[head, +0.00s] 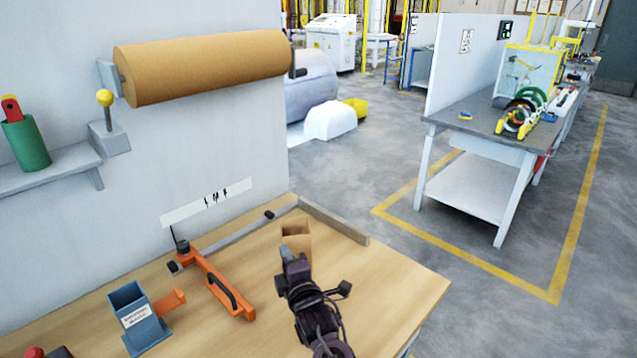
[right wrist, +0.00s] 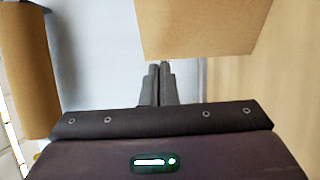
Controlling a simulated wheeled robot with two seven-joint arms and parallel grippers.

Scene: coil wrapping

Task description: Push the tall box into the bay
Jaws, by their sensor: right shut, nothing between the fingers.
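The tall box (head: 297,232) is plain brown cardboard and stands near the back right corner of the wooden bench. Low grey rails meet behind it at a corner, which looks like the bay (head: 335,222). My right gripper (head: 290,256) is shut and empty, on the near side of the box, and hides its lower front. In the right wrist view the shut fingertips (right wrist: 159,70) point at the box (right wrist: 200,25), just below its visible edge. I cannot tell whether they touch it. My left gripper is not in view.
An orange lever tool (head: 222,285) and a blue-grey holder (head: 137,318) are on the bench (head: 395,280) to the left. A brown paper roll (head: 205,66) hangs on the wall above. The bench to the right of my right arm is clear up to its edge.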

